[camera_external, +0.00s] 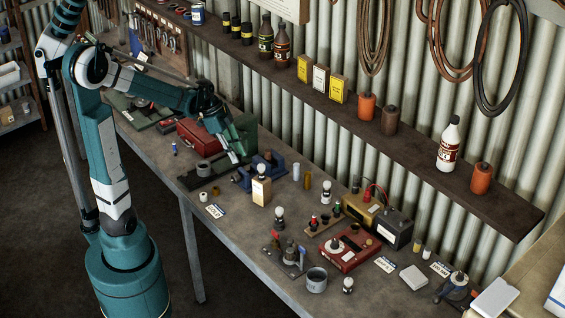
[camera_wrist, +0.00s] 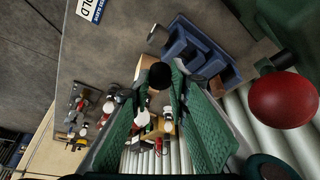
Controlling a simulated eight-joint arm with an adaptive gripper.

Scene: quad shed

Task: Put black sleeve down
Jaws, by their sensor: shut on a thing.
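My gripper (camera_external: 234,158) is over the middle of the bench, beside a blue fixture (camera_external: 284,164). In the wrist view its green ribbed fingers (camera_wrist: 164,82) are closed around a round black piece, which looks like the black sleeve (camera_wrist: 160,76). Only its dark end shows between the fingertips; the rest is hidden. In the external view I cannot make out the sleeve at the fingertips. A tan box (camera_external: 261,192) stands just past the gripper, and part of it shows behind the black piece in the wrist view (camera_wrist: 146,64).
A grey roll (camera_external: 204,168) and a white label card (camera_external: 214,211) lie left of the box. Bulbs, a red unit (camera_external: 350,248) and a battery (camera_external: 392,230) crowd the bench's right part. A shelf (camera_external: 400,140) runs along the wall. Bare bench shows near the front edge.

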